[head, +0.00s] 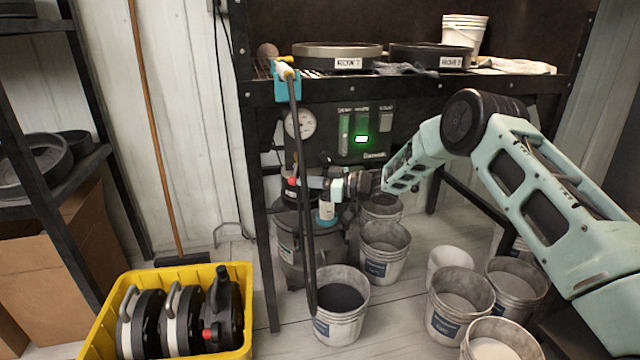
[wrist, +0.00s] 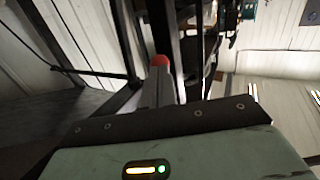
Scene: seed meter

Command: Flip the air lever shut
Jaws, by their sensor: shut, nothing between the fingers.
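The dark seed meter machine (head: 290,225) stands under the bench, with a round gauge (head: 300,123) above it. A small red end (head: 292,181), which looks like the air lever's knob, shows at the machine's front. My gripper (head: 310,182) reaches in from the right, shut and empty, its tips close beside this red end. In the wrist view a red rounded end (wrist: 159,61) shows just beyond my gripper, in line with its grey fingers (wrist: 160,88). I cannot tell whether they touch. The lever's body and angle are hidden.
A dark hose (head: 296,180) hangs from the bench edge down to a bucket (head: 341,325). Several buckets stand on the floor below my arm. A yellow crate (head: 100,330) with round parts is at front left. A control panel (head: 365,130) glows green above my gripper.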

